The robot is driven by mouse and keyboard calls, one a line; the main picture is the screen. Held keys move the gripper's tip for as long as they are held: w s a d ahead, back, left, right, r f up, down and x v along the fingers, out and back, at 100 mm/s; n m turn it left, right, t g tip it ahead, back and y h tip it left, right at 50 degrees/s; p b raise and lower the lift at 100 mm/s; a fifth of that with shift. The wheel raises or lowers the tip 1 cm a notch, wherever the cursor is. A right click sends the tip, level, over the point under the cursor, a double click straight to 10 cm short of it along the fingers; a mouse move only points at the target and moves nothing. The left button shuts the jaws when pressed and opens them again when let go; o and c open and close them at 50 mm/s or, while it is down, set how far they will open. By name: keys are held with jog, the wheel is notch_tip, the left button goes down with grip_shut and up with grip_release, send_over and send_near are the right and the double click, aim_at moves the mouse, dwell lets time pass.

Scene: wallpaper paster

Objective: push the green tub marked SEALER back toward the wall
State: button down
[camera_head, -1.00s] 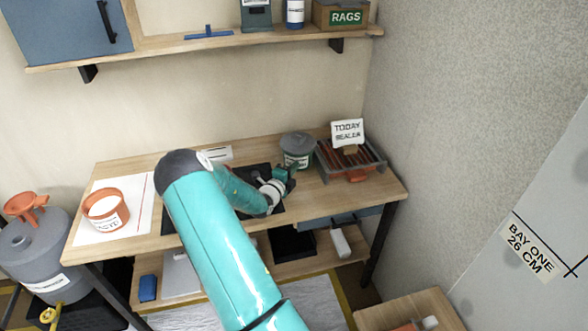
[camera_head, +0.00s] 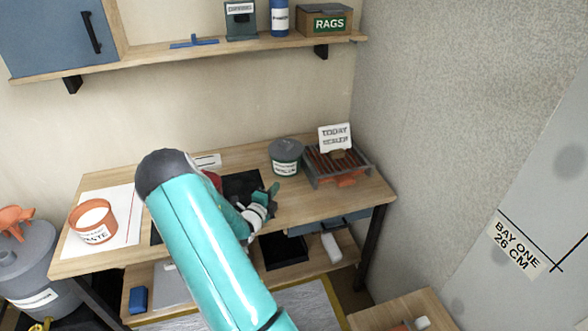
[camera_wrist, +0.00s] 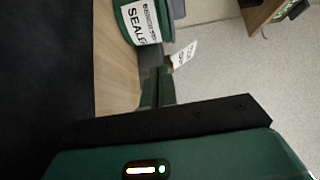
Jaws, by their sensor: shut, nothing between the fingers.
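The green tub marked SEALER (camera_head: 286,163) stands upright with a grey lid on the workbench (camera_head: 325,203), near the wall and left of a grey rack. In the wrist view the tub (camera_wrist: 137,22) shows at the top, its label turned sideways. My gripper (camera_head: 273,190) is shut and empty, in front of the tub on the bench's front side. A visible gap separates them in the head view. In the wrist view the closed fingertips (camera_wrist: 157,76) point toward the tub's lower right side; I cannot judge the exact distance there.
The grey rack (camera_head: 312,181) and a TODAY SEALER card (camera_head: 335,137) stand right of the tub. A dark mat (camera_head: 240,184) lies to its left. An orange paste pot (camera_head: 92,227) sits on a white sheet at far left. A shelf (camera_head: 180,50) hangs above.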

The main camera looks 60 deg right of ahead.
aim_at(294, 161)
jog(key=s+d, duration=0.1)
jog(key=d, duration=0.1)
jog(key=s+d+n+t, duration=0.1)
jog(key=d, duration=0.1)
jog(key=s+d+t, duration=0.1)
jog(key=d, duration=0.2)
jog(key=shift+s+d, duration=0.1)
jog(key=shift+s, duration=0.15)
jog(key=shift+s+d+r+n+t, duration=0.25)
jog(key=shift+d+n+t, duration=0.15)
jog(key=shift+d+t, duration=0.1)
jog(key=x, duration=1)
jog(key=shift+f, duration=0.2)
jog(key=w+a, duration=0.1)
jog(key=w, duration=0.1)
jog(key=shift+w+a, duration=0.4)
jog(key=shift+s, duration=0.1)
jog(key=v, duration=1.3)
jog(key=shift+a+r, duration=0.2)
jog(key=shift+a, duration=0.2)
